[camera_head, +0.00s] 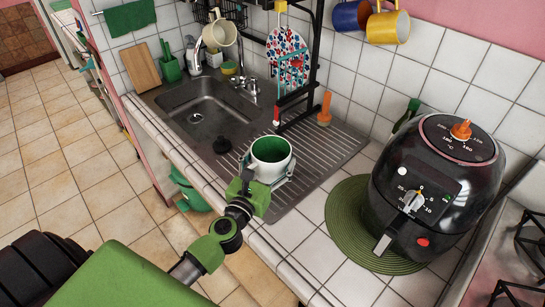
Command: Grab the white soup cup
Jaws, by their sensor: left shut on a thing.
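The white soup cup (285,168), white outside and green inside, is upright over the ribbed drainboard right of the sink. My left gripper (267,176) reaches it from the front, its fingers around the cup's lower side, and is shut on it. The gripper hides part of the cup's near side and base. I cannot tell whether the base touches the drainboard. My right gripper is not in view.
A metal sink (205,108) lies left of the cup. A black rack (314,75) with a patterned board stands behind it. A black air fryer (440,185) sits on a round green mat (345,235) at right. A blue mug (349,15) and a yellow mug (389,27) hang above.

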